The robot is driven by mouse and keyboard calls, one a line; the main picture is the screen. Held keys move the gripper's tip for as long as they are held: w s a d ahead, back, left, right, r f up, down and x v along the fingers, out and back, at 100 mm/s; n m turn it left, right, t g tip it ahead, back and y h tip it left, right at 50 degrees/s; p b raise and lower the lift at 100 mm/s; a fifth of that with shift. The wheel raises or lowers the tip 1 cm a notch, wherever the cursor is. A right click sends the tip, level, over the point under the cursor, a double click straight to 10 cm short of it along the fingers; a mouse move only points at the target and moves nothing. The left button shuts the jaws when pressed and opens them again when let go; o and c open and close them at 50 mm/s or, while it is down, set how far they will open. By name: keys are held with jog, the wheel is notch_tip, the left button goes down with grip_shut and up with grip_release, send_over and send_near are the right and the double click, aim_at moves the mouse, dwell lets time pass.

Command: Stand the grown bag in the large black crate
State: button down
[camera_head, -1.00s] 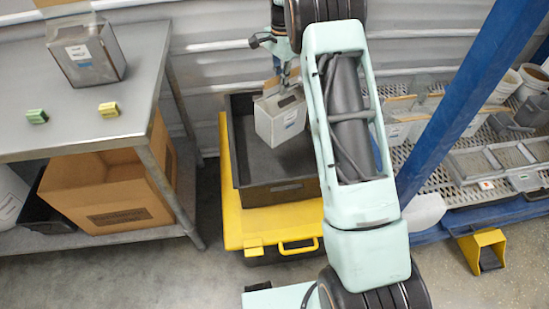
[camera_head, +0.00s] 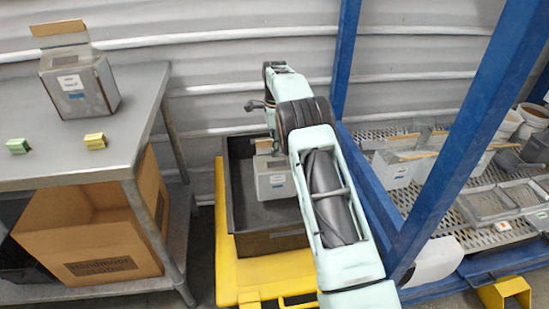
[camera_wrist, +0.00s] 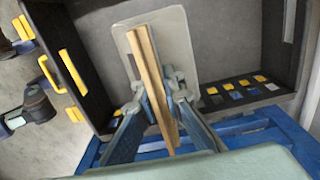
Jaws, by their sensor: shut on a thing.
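The held bag (camera_head: 273,180) is pale grey and box-shaped, with a white label and a tan top strip. In the head view it looks upright inside the outline of the large black crate (camera_head: 283,240), towards the right side. Whether its base touches the crate floor is hidden. In the wrist view my gripper (camera_wrist: 157,95) is shut on the bag's tan top strip (camera_wrist: 147,62), one finger on each side. The bag's pale face (camera_wrist: 172,38) shows behind the fingers. In the head view my arm hides the fingertips and the crate's right side.
The crate sits on a yellow platform (camera_head: 228,270). A steel table (camera_head: 120,140) at left holds another grey bag (camera_head: 82,85) and two small blocks. A cardboard box (camera_head: 85,240) is below. A blue frame post (camera_head: 460,150) and a rack with more bags (camera_head: 395,170) stand at right.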

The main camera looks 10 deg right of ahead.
aim_at(275, 164)
notch_tip(275, 164, down, 7)
jog(key=shift+w+r+b, duration=0.1)
jog(key=shift+w+b, duration=0.05)
jog(key=shift+b, duration=0.65)
jog(key=c, duration=2.4)
grip_release()
jog(key=shift+f, duration=0.2)
jog(key=o, duration=0.4)
jog(key=shift+c, duration=0.2)
jog(key=shift+r, duration=0.1)
jog(key=r+p, duration=0.3)
jog(key=r, duration=0.9)
jog(key=shift+s, duration=0.2)
jog(key=shift+r, duration=0.1)
